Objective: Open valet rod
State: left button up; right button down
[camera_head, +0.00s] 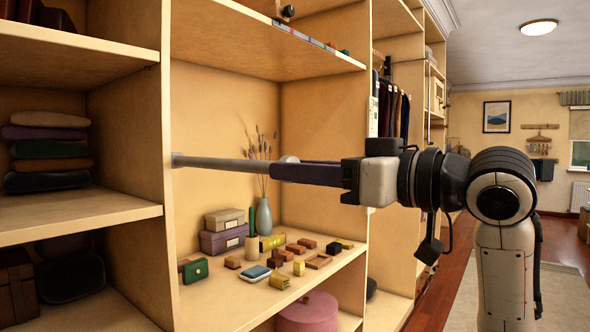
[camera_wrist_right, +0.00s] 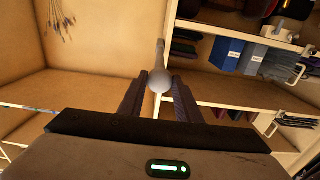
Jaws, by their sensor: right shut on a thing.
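The valet rod (camera_head: 222,162) is a grey metal bar that sticks out from the edge of an upright wardrobe panel in the head view. It ends in a rounded knob (camera_head: 288,159). My right gripper (camera_head: 281,171) has its dark fingers at the knob end of the rod. In the right wrist view the round knob (camera_wrist_right: 160,81) sits between the two fingers of my right gripper (camera_wrist_right: 160,90), which are shut on it. The knob's far side is hidden by the fingers in the head view. My left gripper is not in view.
Below the rod, a shelf (camera_head: 215,300) holds boxes, a vase (camera_head: 264,216) with dried stems and several small blocks. Folded clothes (camera_head: 48,150) lie on the left shelf. A pink round box (camera_head: 307,312) stands lower down. Open floor (camera_head: 455,290) lies to the right.

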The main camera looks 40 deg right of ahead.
jog(key=shift+s, duration=0.15)
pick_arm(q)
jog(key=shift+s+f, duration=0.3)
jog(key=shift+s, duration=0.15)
pick_arm(e)
jog(key=c, duration=1.3)
grip_release()
jog(key=shift+s+d, duration=0.1)
pick_arm(q)
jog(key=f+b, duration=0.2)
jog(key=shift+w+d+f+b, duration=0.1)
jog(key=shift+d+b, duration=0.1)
jog(key=shift+b, duration=0.15)
pick_arm(e)
jog(key=v, duration=1)
